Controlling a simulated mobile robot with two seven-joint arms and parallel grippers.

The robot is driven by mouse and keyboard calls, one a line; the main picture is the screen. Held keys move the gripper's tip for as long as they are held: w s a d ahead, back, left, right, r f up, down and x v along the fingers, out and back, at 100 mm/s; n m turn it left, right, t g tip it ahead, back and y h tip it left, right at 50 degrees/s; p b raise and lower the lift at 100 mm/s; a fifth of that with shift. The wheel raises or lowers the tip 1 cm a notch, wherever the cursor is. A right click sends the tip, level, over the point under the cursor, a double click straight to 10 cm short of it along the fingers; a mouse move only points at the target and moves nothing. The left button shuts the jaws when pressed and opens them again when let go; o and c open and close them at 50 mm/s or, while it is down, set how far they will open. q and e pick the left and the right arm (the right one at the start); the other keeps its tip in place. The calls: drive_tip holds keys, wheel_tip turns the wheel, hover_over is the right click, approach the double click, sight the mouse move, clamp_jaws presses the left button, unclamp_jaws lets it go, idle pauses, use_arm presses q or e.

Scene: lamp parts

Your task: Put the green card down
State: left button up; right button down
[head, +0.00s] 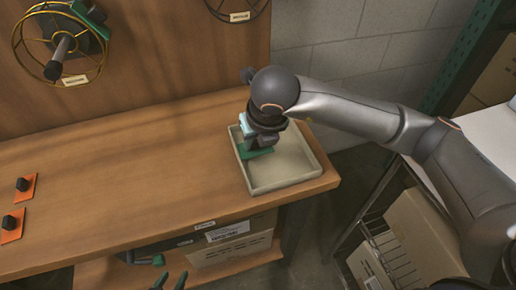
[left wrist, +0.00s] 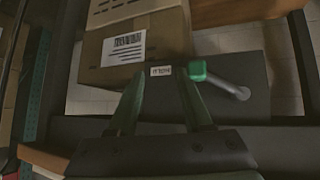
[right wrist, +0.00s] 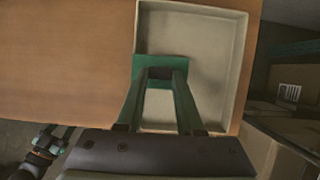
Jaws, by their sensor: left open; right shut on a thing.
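The green card (head: 258,153) is in my right gripper (head: 258,147), over the left part of the shallow beige tray (head: 292,167) at the bench's right end. In the right wrist view the green card (right wrist: 150,62) lies across the fingertips, and the gripper (right wrist: 160,75) is shut on its dark knob. The card overlaps the left wall of the tray (right wrist: 215,60) in that view; I cannot tell whether it touches the tray. My left gripper (head: 170,281) is open and empty below the bench's front edge.
Two orange cards (head: 26,187) (head: 13,226) with black knobs lie at the bench's left. A cardboard box (head: 232,250) and a green-tipped handle (left wrist: 197,70) are under the bench, near my left gripper. The middle bench top is clear.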

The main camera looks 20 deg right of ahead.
sight(258, 150)
drive_tip(key=shift+w+d+f, duration=0.1)
drive_tip(key=shift+d+f, duration=0.05)
drive_tip(key=shift+f, duration=0.8)
drive_tip(key=shift+w+d+f, duration=0.1)
drive_tip(key=shift+f, duration=0.8)
drive_tip(key=shift+f+b, duration=0.15)
drive_tip(key=shift+b, duration=0.15)
drive_tip(key=c, duration=0.5)
unclamp_jaws()
drive_tip(key=shift+c, duration=0.2)
drive_tip(key=shift+r+p, duration=0.3)
drive_tip(key=shift+p, duration=0.05)
drive_tip(key=v, duration=1.1)
drive_tip(key=shift+s+r, duration=0.25)
drive_tip(key=shift+r, duration=0.1)
